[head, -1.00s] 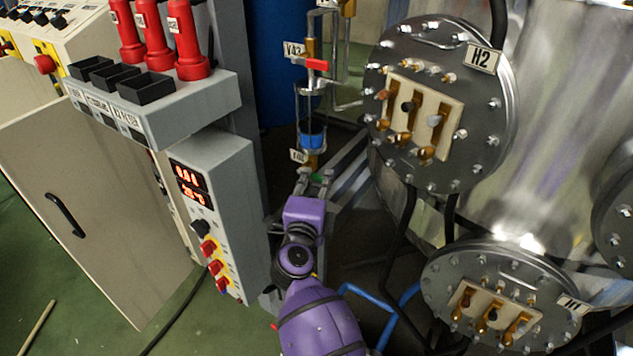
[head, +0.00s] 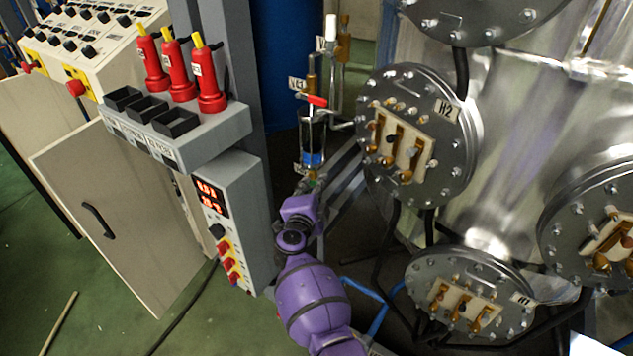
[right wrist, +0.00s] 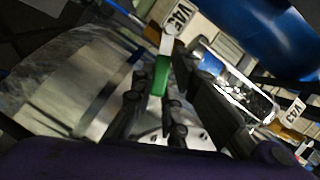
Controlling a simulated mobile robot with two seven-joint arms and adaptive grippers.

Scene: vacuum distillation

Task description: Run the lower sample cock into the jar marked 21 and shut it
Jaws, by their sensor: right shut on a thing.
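The sampling column stands in the middle of the head view. Its upper cock has a red handle (head: 317,101). Below it is a glass section (head: 312,132) with a blue band (head: 312,158). The lower cock's green handle (head: 319,184) is just below that, and it also shows in the right wrist view (right wrist: 160,76). My right gripper (head: 308,191) is at the lower cock; in the right wrist view its fingers (right wrist: 154,114) are closed around the end of the green handle. I cannot pick out the jar marked 21. My left gripper is out of view.
A grey control box (head: 230,215) with a red display stands left of my arm. Red cylinders (head: 203,75) stand behind black open boxes (head: 174,124). Round bolted flanges (head: 455,130) on a metal vessel are to the right. A blue hose (head: 365,290) runs low beside my arm.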

